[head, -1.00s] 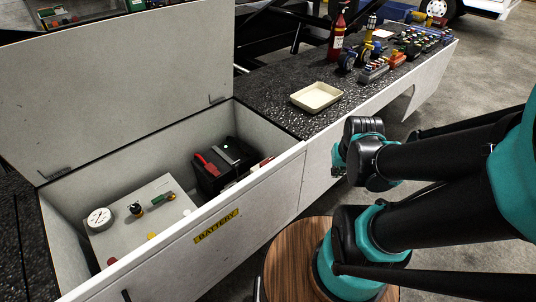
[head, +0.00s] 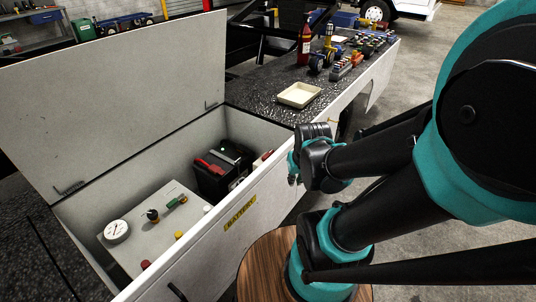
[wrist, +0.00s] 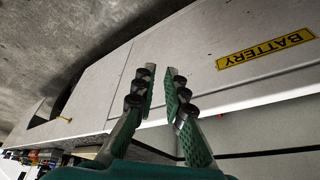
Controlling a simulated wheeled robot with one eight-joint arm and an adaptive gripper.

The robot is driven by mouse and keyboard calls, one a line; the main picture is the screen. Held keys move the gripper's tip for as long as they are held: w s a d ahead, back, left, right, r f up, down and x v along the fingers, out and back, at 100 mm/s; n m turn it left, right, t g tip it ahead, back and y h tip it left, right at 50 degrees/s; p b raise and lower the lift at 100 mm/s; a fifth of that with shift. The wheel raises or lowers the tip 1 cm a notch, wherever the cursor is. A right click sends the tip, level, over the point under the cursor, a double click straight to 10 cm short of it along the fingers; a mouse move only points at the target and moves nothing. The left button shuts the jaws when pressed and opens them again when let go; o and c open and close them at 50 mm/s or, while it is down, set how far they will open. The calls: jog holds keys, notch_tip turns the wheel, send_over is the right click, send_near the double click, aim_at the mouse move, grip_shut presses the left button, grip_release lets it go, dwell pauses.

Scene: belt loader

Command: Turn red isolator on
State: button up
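The battery box (head: 245,232) stands open, with a yellow BATTERY label (head: 240,212) on its front wall; the label also shows in the wrist view (wrist: 265,50). Inside is a grey panel (head: 160,235) carrying a round white gauge (head: 117,231) and several knobs. A small red knob (head: 145,264) sits at the panel's near edge, partly hidden by the front wall; I cannot tell its setting or whether it is the isolator. My gripper (head: 293,180) is outside the box, near the front wall's right end. In the wrist view my gripper (wrist: 161,70) has its fingers apart with nothing between them.
A black battery (head: 213,182) with a red clamp is in the box's back right. The raised lid (head: 110,100) stands behind.

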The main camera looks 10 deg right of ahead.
aim_at(268, 153)
jog(key=o, duration=1.4)
jog(key=w+r+n, duration=0.1)
jog(key=w, duration=0.4)
jog(key=w+a+r+n+g, duration=0.1)
jog(key=w+r+n, duration=0.1)
jog(key=w, duration=0.3)
jog(key=w+r+n+g, duration=0.1)
jog(key=w+r, duration=0.1)
jog(key=w, duration=0.3)
jog(key=shift+w+a, duration=0.15)
jog(key=shift+w, duration=0.1)
jog(key=shift+o, duration=1)
jog(key=w+a+n+g, duration=0.2)
jog(key=w+n, duration=0.2)
jog(key=w, duration=1.1)
jog(key=shift+a+f+n, duration=0.3)
jog(key=shift+f+n, duration=0.05)
jog(key=shift+n, duration=0.05)
jog(key=f, duration=1.7)
jog(key=shift+w+f, duration=0.2)
jog(key=shift+f, duration=0.1)
jog(key=c, duration=1.2)
